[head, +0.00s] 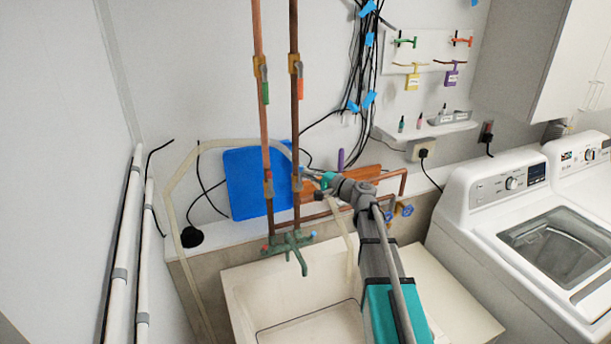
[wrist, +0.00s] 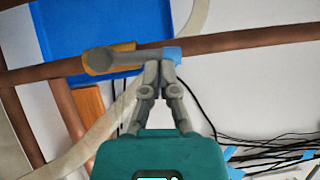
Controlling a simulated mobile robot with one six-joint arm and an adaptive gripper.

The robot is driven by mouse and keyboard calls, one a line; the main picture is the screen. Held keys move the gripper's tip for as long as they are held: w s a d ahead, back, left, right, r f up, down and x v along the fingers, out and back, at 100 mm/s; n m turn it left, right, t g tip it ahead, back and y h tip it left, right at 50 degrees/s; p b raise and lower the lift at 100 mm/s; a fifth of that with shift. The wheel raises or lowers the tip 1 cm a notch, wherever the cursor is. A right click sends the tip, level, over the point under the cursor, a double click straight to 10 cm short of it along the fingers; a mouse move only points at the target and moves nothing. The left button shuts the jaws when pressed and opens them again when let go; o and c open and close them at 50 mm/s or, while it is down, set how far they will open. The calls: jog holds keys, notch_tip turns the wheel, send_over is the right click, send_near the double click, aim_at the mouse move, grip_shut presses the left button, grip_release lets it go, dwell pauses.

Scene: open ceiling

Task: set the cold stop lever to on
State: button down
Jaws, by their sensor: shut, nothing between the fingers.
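The cold stop lever has a grey arm and a blue tip (wrist: 172,54) in the wrist view. It extends from a brass-yellow valve body (wrist: 109,65) on a copper pipe and lies roughly along that pipe. My gripper (wrist: 159,66) is shut and empty, its fingertips overlapping the lever beside the blue tip. I cannot tell whether they touch it. In the head view my gripper (head: 309,178) is at the right vertical copper pipe (head: 294,120), and it and the arm largely hide the lever there.
A red-handled valve (head: 268,187) is on the left pipe. Higher up are a green lever (head: 264,93) and an orange-red lever (head: 300,88). A green faucet (head: 288,243) stands over the sink (head: 245,292) below. Black cables (head: 362,55) hang behind.

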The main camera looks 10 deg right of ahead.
jog(key=shift+d, duration=0.15)
jog(key=w+d+b+v, duration=0.1)
jog(key=v, duration=1.1)
jog(key=shift+w+d+f, duration=0.15)
jog(key=shift+d+f, duration=0.05)
jog(key=shift+d, duration=0.35)
